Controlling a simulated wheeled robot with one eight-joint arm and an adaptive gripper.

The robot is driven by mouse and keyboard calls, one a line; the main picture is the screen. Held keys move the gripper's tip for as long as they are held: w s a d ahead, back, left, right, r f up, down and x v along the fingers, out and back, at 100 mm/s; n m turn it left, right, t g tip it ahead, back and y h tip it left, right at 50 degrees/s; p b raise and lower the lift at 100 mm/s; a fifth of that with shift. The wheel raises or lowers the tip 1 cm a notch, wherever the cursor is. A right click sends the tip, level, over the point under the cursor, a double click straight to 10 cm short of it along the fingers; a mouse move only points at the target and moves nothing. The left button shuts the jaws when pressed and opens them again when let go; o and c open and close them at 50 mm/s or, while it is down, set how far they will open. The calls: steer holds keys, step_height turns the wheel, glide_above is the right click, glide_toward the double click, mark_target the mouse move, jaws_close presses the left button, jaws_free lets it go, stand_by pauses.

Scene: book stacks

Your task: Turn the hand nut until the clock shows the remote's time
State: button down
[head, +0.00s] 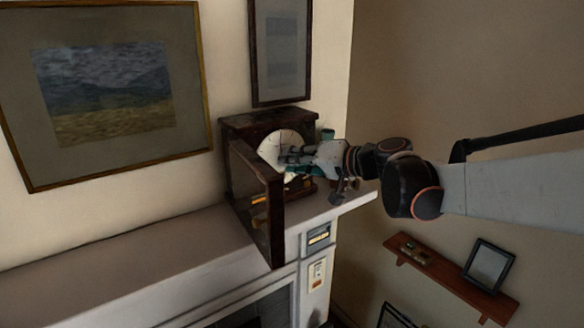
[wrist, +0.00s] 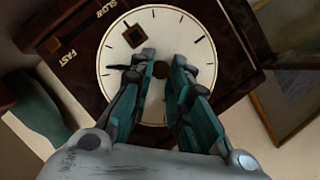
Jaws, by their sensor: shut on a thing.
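The wooden clock (head: 262,124) stands on the mantel with its glass door (head: 268,205) swung open toward me. Its white dial (wrist: 200,50) fills the upper middle of the wrist view, rotated and partly covered by my fingers. A dark hand (wrist: 122,67) points left from the centre. A pale remote (head: 317,275) hangs below a small display (head: 318,236); neither can be read.
The mantel (head: 150,255) is clear to the left of the clock. A green cup (head: 327,134) stands behind my wrist. A wooden shelf (head: 455,284) with a photo frame (head: 488,266) is at lower right. Framed pictures (head: 110,95) hang on the wall.

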steer(key=m+y+b, duration=0.1)
steer(key=m+b, duration=0.1)
steer(key=m, duration=0.1)
steer(key=m+y+b, duration=0.1)
steer(key=m+b, duration=0.1)
steer(key=m, duration=0.1)
steer(key=f+m+t+y+b, duration=0.1)
steer(key=m+y+b, duration=0.1)
steer(key=shift+w+d+f+m, duration=0.1)
steer(key=shift+d+m, duration=0.05)
steer(key=shift+m, duration=0.55)
steer(key=c, duration=1.5)
jaws_free()
steer(key=shift+d, duration=0.1)
steer(key=v, duration=1.1)
steer(key=shift+s+d+f, duration=0.15)
steer(key=shift+s+d, duration=0.15)
